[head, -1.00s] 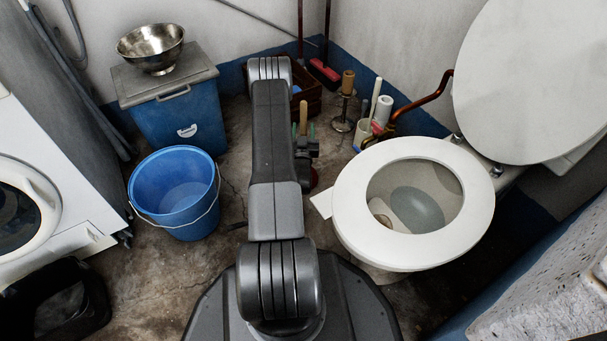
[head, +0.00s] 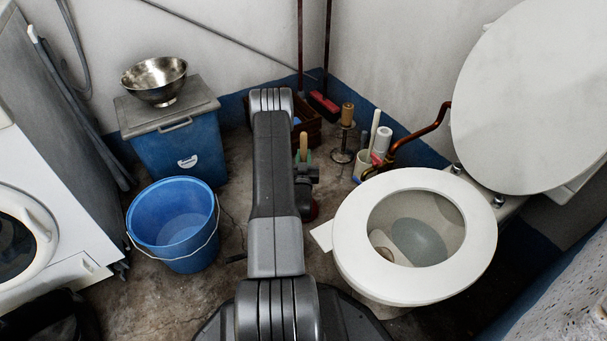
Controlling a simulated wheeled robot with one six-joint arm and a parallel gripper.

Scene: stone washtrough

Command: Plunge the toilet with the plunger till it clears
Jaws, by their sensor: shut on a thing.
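The toilet (head: 345,255) stands at the right with its lid (head: 525,95) raised and its seat down. Water (head: 418,240) shows in the bowl, with a brownish patch at its left side. The plunger's wooden handle (head: 303,141) stands upright just left of the toilet, beyond my forearm. My gripper (head: 303,156) is shut on this handle, its green-tipped fingers partly hidden by the arm. A bit of red (head: 315,209), likely the plunger's cup, shows low beside the arm. The rest of the plunger is hidden, so I cannot tell if it touches the floor.
A blue bucket (head: 172,240) and a blue bin (head: 180,150) with a metal bowl (head: 154,80) on it stand left. A washing machine (head: 50,235) is at far left. A paper-roll stand (head: 343,145), a brush holder (head: 362,165) and a copper pipe (head: 425,133) are behind the toilet.

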